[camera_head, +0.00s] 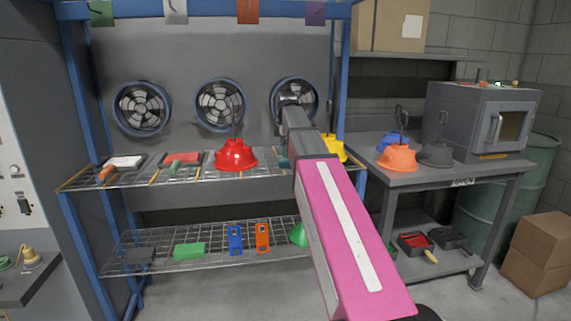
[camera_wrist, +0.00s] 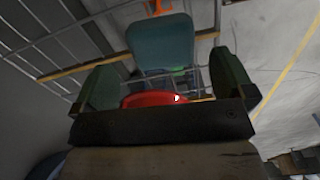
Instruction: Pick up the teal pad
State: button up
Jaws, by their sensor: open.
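The teal pad (camera_wrist: 163,42) lies on the wire shelf straight beyond my fingers in the wrist view. In the head view only a small teal piece (camera_head: 284,161) shows beside my pink arm; the rest is hidden. My gripper (camera_wrist: 165,68) is open, with one dark green finger on each side of the pad's near end in the picture. A red rounded thing (camera_wrist: 155,99) shows between the finger bases; I cannot tell whether it belongs to the pad. The pad appears not to be gripped.
A red hood (camera_head: 236,155) stands left of my arm on the upper shelf (camera_head: 145,179), and a yellow one (camera_head: 333,147) right behind it. Farther left lie a red pad (camera_head: 183,158) and a white pad (camera_head: 124,161). Fans line the back panel. A workbench (camera_head: 440,174) stands right.

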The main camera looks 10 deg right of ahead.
jog(key=f, duration=0.4)
jog(key=shift+s+a+f, duration=0.1)
jog(key=shift+a+f, duration=0.1)
jog(key=shift+c, duration=0.3)
jog(key=c, duration=0.8)
jog(key=shift+o, duration=0.2)
jog(key=shift+r, duration=0.15)
jog(key=shift+r, duration=0.5)
jog(key=r, duration=0.1)
jog(key=a+r, duration=0.1)
jog(key=r, duration=0.1)
jog(key=shift+s+r, duration=0.15)
jog(key=shift+r, duration=0.1)
jog(key=s+a+r, duration=0.3)
jog(key=a+r, duration=0.3)
jog(key=a, duration=0.4)
jog(key=shift+s+r, duration=0.15)
jog(key=shift+s, duration=0.25)
